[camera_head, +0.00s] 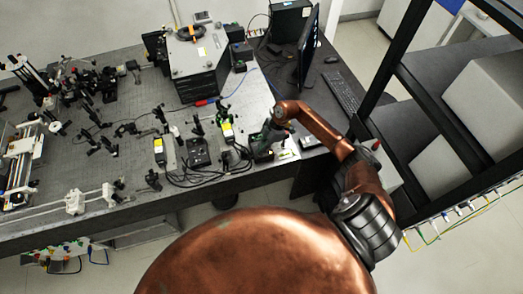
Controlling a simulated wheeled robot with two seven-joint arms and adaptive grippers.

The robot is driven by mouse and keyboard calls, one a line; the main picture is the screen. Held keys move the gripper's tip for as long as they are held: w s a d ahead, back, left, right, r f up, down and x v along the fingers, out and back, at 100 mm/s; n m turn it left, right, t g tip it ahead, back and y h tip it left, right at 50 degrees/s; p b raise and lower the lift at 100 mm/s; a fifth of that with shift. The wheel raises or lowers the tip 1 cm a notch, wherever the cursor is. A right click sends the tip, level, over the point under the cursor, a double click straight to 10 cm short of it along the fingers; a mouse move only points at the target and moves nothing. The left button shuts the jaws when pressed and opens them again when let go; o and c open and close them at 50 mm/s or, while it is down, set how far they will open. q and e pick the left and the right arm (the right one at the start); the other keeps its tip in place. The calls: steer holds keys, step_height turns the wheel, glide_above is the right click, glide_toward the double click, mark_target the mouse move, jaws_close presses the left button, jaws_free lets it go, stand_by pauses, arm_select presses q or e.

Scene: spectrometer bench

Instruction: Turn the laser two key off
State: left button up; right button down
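My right arm reaches in from the lower right, and its gripper (271,132) is over the front right part of the optical bench. It is beside or just above a small dark box (262,152); I cannot tell if they touch. The fingers are too small and dark to tell open from shut. Another dark control box (198,154) stands to the left. Two narrow modules with yellow labels stand nearby, one on the left (159,150) and one nearer the gripper (228,133). I cannot make out any key or which unit is laser two. My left gripper is not in view.
Black cables (205,179) loop along the bench's front edge. A large grey box (198,72) stands behind, with a monitor (308,45) and keyboard (341,91) at the right. Optical mounts (103,85) crowd the left. A black rack frame (430,108) stands right of my arm.

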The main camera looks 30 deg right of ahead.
steer(key=n+b, duration=0.1)
steer(key=n+g+b, duration=0.1)
steer(key=shift+w+d+f+n+b, duration=0.15)
steer(key=shift+w+n+b, duration=0.15)
steer(key=shift+n, duration=0.1)
steer(key=n+g+b, duration=0.1)
steer(key=n+b, duration=0.3)
steer(key=n, duration=0.1)
steer(key=n+g+h+b, duration=0.1)
steer(key=n+b, duration=0.1)
steer(key=b, duration=0.1)
steer(key=shift+w+a+g, duration=0.2)
steer(key=shift+w+g, duration=0.05)
steer(key=shift+g, duration=0.05)
steer(key=n+g+h+b, duration=0.1)
steer(key=n+b, duration=0.1)
steer(key=n, duration=0.1)
steer(key=shift+w+a+n+b, duration=0.1)
steer(key=shift+a+n+b, duration=0.05)
steer(key=shift+n+b, duration=0.25)
steer(key=shift+a+n+h+b, duration=0.15)
steer(key=shift+n+h+b, duration=0.75)
steer(key=shift+n, duration=0.9)
steer(key=shift+r, duration=0.2)
steer(key=c, duration=2.2)
jaws_free()
steer(key=shift+o, duration=0.2)
